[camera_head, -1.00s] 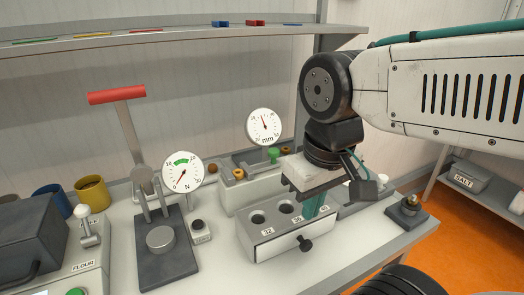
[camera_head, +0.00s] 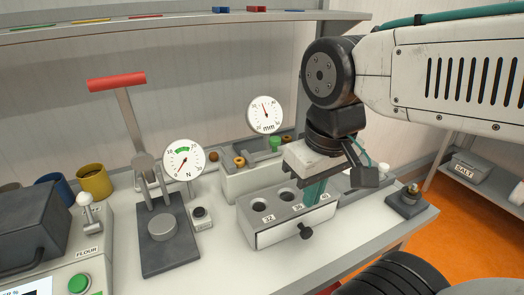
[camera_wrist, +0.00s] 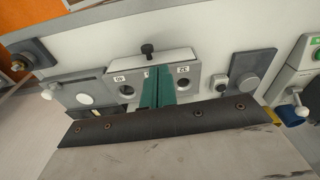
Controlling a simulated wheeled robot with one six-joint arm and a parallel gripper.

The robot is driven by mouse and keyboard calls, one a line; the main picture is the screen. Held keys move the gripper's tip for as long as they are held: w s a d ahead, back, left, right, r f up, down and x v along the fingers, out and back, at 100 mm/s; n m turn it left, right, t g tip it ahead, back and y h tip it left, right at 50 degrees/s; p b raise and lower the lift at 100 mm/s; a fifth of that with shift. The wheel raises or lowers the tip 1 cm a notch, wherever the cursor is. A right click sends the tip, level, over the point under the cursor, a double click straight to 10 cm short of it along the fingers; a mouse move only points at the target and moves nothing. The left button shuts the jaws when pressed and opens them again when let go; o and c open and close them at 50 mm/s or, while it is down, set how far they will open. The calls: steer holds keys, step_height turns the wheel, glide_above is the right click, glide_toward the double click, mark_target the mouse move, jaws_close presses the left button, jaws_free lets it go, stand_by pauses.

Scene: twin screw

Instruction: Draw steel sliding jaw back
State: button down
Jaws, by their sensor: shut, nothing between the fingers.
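The twin-screw fixture is a pale grey box (camera_head: 236,186) at the back middle, with brass knobs (camera_head: 239,162) at its ends and a green piece (camera_head: 275,144) on top. A round mm dial (camera_head: 265,114) stands behind it. I cannot clearly make out which part is the steel sliding jaw; my arm partly hides the fixture's right end. My gripper (camera_head: 313,192) has teal fingers, shut and empty. They point down at the labelled hole block, in front of the fixture and to its right. In the wrist view the fingers (camera_wrist: 157,88) cover the block's middle hole.
The hole block (camera_head: 267,239) has a black front knob (camera_head: 306,231). A red-handled press (camera_head: 117,82) with an N dial (camera_head: 184,160) stands left. Mugs (camera_head: 94,182) and a flour machine (camera_head: 82,265) are farther left. A shelf (camera_head: 170,22) runs above.

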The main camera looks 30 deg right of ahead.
steer(key=c, duration=1.5)
jaws_free()
steer(key=shift+d, duration=0.1)
steer(key=o, duration=0.4)
steer(key=shift+w+d+f+g, duration=0.1)
steer(key=shift+w+f+g, duration=0.1)
steer(key=shift+f+g, duration=0.15)
step_height(320, 180, up, 5)
steer(key=m, duration=0.5)
glide_above(275, 138)
steer(key=shift+g, duration=0.35)
step_height(275, 138, down, 8)
steer(key=shift+r, duration=0.25)
